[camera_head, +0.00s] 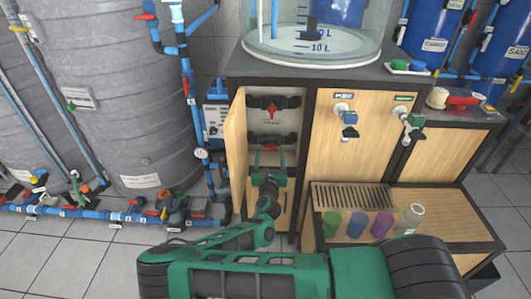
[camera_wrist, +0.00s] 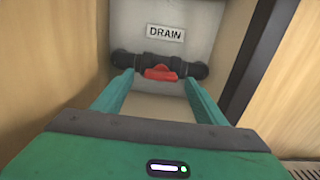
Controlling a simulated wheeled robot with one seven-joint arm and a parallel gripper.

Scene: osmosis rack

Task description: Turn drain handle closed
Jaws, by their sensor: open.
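The drain valve's red handle (camera_wrist: 160,73) sits on a dark horizontal pipe, below a white DRAIN label (camera_wrist: 165,33), in the wrist view. The handle appears to lie roughly along the pipe. In the head view this is the lower valve handle (camera_head: 270,147) inside the open cabinet. My gripper (camera_head: 269,171) is just in front of and below it. In the wrist view the two green fingers are spread, one to each side of the handle. Nothing is between them but the view of the handle, and contact is not visible.
An upper valve with an upright red handle (camera_head: 271,110) is above the drain valve. The cabinet's open wooden door (camera_head: 236,147) stands close on the left. A dark cabinet post (camera_head: 301,150) is on the right. Several coloured cups stand on the lower shelf to the right.

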